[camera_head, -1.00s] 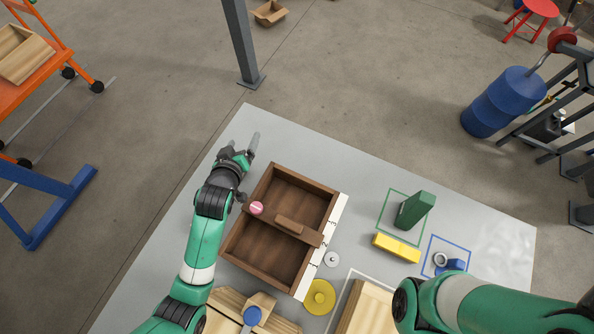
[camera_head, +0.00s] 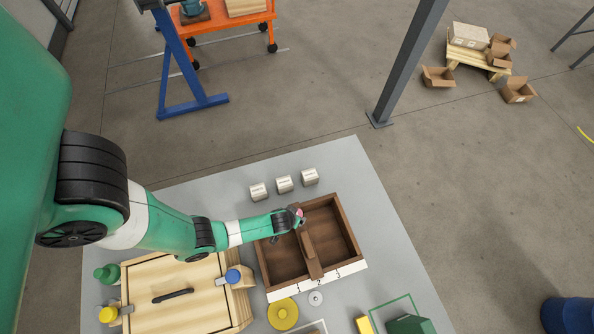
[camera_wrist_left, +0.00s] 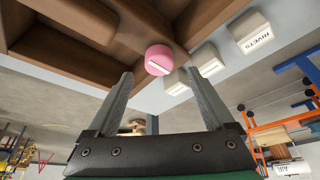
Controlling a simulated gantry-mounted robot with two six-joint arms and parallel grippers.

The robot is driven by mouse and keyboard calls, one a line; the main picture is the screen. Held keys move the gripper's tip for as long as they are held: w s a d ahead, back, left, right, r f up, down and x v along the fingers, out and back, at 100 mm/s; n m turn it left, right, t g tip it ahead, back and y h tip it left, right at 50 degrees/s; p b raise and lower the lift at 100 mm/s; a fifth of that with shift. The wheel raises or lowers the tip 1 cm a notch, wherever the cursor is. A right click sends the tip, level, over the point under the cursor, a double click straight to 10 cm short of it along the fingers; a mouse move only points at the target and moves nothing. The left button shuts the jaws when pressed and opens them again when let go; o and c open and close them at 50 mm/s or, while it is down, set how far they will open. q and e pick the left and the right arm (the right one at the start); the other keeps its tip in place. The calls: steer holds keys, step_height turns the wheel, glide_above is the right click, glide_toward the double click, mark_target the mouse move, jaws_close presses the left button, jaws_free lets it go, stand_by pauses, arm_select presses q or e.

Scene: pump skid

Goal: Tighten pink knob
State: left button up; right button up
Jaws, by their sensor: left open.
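The pink knob (camera_head: 300,212) sits at the far end of the divider of a brown wooden tray (camera_head: 352,226). In the left wrist view the pink knob (camera_wrist_left: 158,58) is round with a pale slot line across its face. My left gripper (camera_head: 296,217) is at the tray's far side, close to the knob and partly hiding it. In the left wrist view its two fingers (camera_wrist_left: 160,80) are apart, with the knob between and just beyond the tips, not gripped. My right gripper is not in view.
Three white labelled blocks (camera_head: 284,184) stand beyond the tray. A wooden box lid with a black handle (camera_head: 173,295) is at the lower left. A yellow disc (camera_head: 283,313) and a small grey washer (camera_head: 316,298) lie in front of the tray.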

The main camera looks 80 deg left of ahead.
arm_select(q)
steer(key=b+x, duration=0.2)
steer(key=x, duration=0.3)
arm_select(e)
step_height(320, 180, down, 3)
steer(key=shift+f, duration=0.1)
arm_select(q)
steer(key=c, duration=1.4)
steer(key=shift+o, duration=0.2)
